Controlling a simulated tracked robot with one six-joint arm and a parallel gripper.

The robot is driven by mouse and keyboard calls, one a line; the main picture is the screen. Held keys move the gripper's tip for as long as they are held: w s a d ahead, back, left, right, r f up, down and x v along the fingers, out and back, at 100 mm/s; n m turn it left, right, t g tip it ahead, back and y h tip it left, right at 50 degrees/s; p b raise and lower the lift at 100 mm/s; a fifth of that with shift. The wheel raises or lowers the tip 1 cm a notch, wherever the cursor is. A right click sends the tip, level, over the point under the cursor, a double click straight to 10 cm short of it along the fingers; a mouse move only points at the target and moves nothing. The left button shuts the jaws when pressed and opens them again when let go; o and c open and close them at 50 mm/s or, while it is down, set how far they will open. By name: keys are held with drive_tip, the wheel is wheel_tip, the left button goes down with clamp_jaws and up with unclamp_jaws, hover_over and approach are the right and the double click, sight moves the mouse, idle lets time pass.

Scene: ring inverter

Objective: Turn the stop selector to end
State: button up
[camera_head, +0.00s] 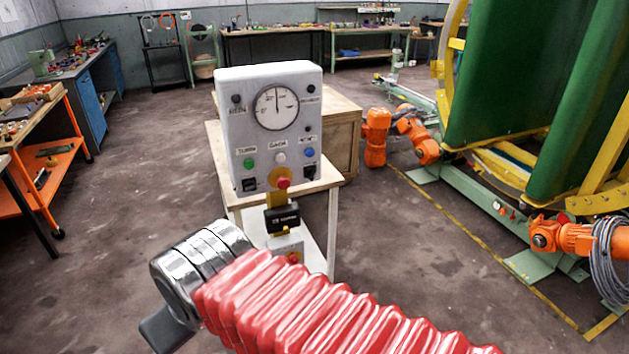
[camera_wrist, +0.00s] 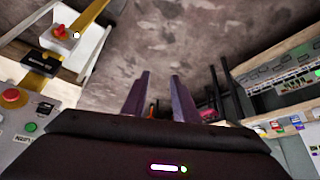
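A light grey control panel (camera_head: 270,120) stands on a small table. It has a round dial (camera_head: 276,107), a green button (camera_head: 249,163), a white button (camera_head: 280,158), a blue button (camera_head: 309,152) and a red mushroom button (camera_head: 283,182) on yellow. Black switches sit at its lower left (camera_head: 250,183) and lower right (camera_head: 309,172); I cannot tell which is the stop selector, and labels are too small to read. My gripper (camera_wrist: 160,84) is open and empty, its fingers apart. The panel's edge (camera_wrist: 40,106) shows at left in the wrist view, apart from the fingers.
A black box (camera_head: 282,217) and a small box with a red button (camera_head: 287,246) hang below the panel. Large green rollers (camera_head: 530,90) and orange motors (camera_head: 376,138) stand at right. Workbenches (camera_head: 95,80) line the walls.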

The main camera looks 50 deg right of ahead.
drive_tip(key=w+d+m+t+h, duration=0.1)
drive_tip(key=w+d+m+h, duration=0.1)
drive_tip(key=w+d, duration=0.4)
drive_tip(key=w+d+m+t+h, duration=0.1)
drive_tip(key=w+d+m+h, duration=0.15)
drive_tip(key=d, duration=0.65)
drive_tip(key=m+t+h, duration=0.5)
drive_tip(key=m+t, duration=0.3)
approach(313, 177)
drive_tip(key=shift+n+y, duration=0.25)
drive_tip(key=v, duration=0.5)
drive_tip(key=shift+d+r, duration=0.1)
drive_tip(key=shift+r, duration=0.05)
drive_tip(key=x, duration=1.3)
drive_tip(key=shift+w+d, duration=0.25)
drive_tip(key=shift+w, duration=0.05)
drive_tip(key=shift+c, duration=0.7)
